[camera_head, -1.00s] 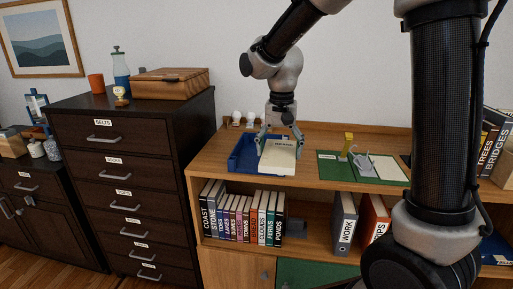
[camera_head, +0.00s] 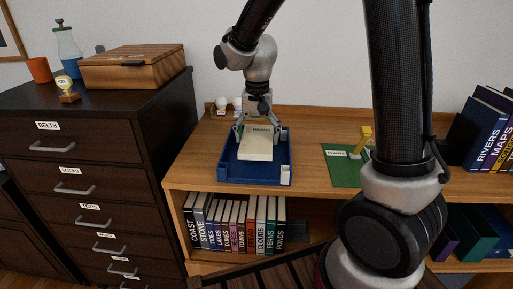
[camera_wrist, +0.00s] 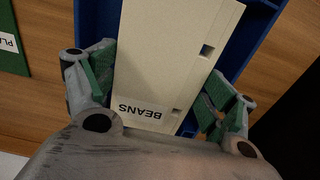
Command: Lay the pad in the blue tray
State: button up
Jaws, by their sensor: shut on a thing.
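The pad (camera_head: 258,149) is a cream, flat block lettered "BEANS"; it also fills the middle of the wrist view (camera_wrist: 170,55). The blue tray (camera_head: 252,181) sits on the wooden shelf top, and part of it shows beside the pad in the wrist view (camera_wrist: 250,45). My gripper (camera_head: 259,134) is shut on the pad, a green-lined finger at each side in the wrist view (camera_wrist: 160,92). The pad is within the tray's outline, toward its middle. I cannot tell whether its underside touches the tray floor, which the pad partly hides.
A green mat (camera_head: 342,174) with a yellow object (camera_head: 366,135) lies to the right of the tray. Small white round things (camera_head: 221,102) stand behind it. Books (camera_head: 235,223) fill the shelf below. A dark drawer cabinet (camera_head: 100,140) with a wooden box (camera_head: 136,68) stands left.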

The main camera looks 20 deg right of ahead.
aim_at(258, 138)
jog(key=shift+f, duration=2.15)
jog(key=shift+f, duration=0.1)
jog(key=o, duration=1.1)
jog(key=shift+c, duration=0.2)
notch_tip(258, 138, up, 12)
jog(key=shift+r, duration=0.2)
jog(key=s+d+r+n+t, duration=0.2)
jog(key=s+d, duration=0.5)
jog(key=s, duration=0.4)
jog(key=s+d+r+n+t, duration=0.2)
jog(key=s+d+r, duration=0.1)
jog(key=s+d, duration=0.5)
jog(key=s, duration=0.3)
jog(key=shift+r+n, duration=0.3)
jog(key=shift+r, duration=0.1)
